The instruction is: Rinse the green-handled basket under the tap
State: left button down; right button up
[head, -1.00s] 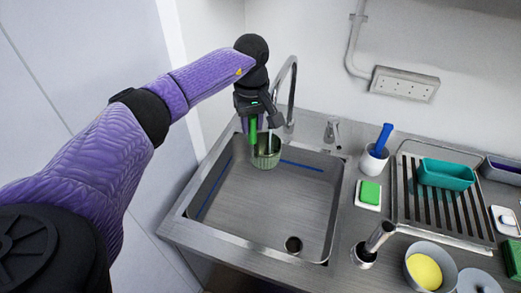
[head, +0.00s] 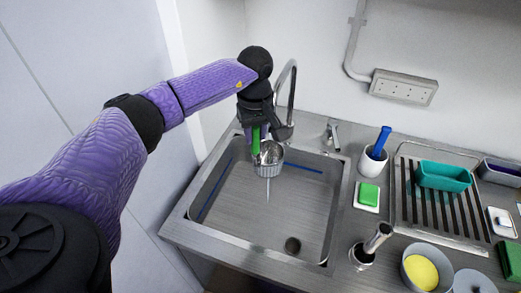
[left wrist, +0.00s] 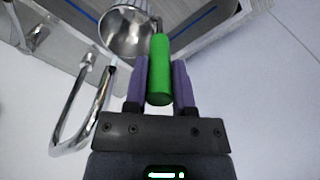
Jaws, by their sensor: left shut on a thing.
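The basket (head: 268,170) is a small grey metal cup with a green handle (head: 256,140). It hangs over the back left of the sink basin (head: 250,214), and a thin stream of water falls from under it. My left gripper (head: 257,128) is shut on the green handle. In the left wrist view the handle (left wrist: 160,75) is between the purple fingers, and the bowl of the basket (left wrist: 127,35) is beyond it. The curved chrome tap (head: 293,88) stands right behind the gripper; its spout end is partly hidden. My right gripper is not in view.
A tap lever (head: 332,134) stands at the sink's back right corner. On the right are a white pot with a blue handle (head: 372,160), a green sponge (head: 369,194), a drainboard (head: 430,218) with a teal tub (head: 444,177), and a grey bowl (head: 405,272). The basin floor is clear.

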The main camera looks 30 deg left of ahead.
pick_arm(q)
jog(key=s+d+p, duration=0.3)
jog(key=s, duration=0.2)
jog(key=shift+s, duration=0.15)
dwell(1.2)
jog(key=s+d+r+p, duration=0.2)
jog(key=s+r+p, duration=0.2)
jog(key=shift+s+d+p, duration=0.15)
jog(key=shift+d+p, duration=0.15)
dwell(0.4)
